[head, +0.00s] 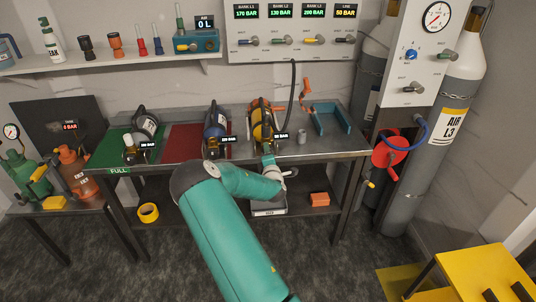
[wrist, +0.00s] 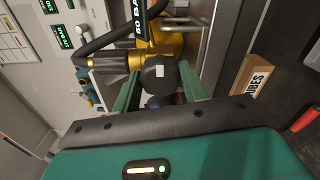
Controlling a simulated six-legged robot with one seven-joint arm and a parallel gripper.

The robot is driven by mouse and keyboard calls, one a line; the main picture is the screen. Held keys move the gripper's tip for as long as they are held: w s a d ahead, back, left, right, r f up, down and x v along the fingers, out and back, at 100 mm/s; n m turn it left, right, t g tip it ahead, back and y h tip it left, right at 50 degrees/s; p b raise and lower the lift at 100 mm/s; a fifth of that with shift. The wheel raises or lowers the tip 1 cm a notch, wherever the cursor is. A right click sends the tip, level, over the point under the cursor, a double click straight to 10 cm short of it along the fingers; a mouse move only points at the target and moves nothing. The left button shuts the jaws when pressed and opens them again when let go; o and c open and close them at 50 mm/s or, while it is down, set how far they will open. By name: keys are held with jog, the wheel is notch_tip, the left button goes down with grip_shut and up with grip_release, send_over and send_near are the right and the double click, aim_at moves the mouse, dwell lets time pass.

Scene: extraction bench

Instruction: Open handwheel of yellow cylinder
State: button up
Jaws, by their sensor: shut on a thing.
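The yellow cylinder (head: 258,118) lies on the bench, its valve end toward the front edge; its yellow body (wrist: 170,42) also shows in the wrist view. A brass valve (wrist: 122,62) with black fittings sits at its end, and a 50 BAR tag (wrist: 139,18) shows beside it. The handwheel (wrist: 160,72) is a round black knob with a pale square mark. My gripper (wrist: 160,88) has its two green fingers on either side of the handwheel and is shut on it. In the head view my gripper (head: 268,161) is at the valve end, and the handwheel is hidden.
A blue cylinder (head: 214,122) on a red mat (head: 180,143) and a grey cylinder (head: 145,124) on a green mat (head: 113,150) lie to the left. A black hose (wrist: 105,38) runs close to the valve.

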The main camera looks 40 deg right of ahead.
jog(key=o, duration=1)
jog(key=shift+s, duration=0.1)
jog(key=v, duration=1.3)
jog(key=shift+s+a, duration=0.2)
jog(key=shift+a, duration=0.05)
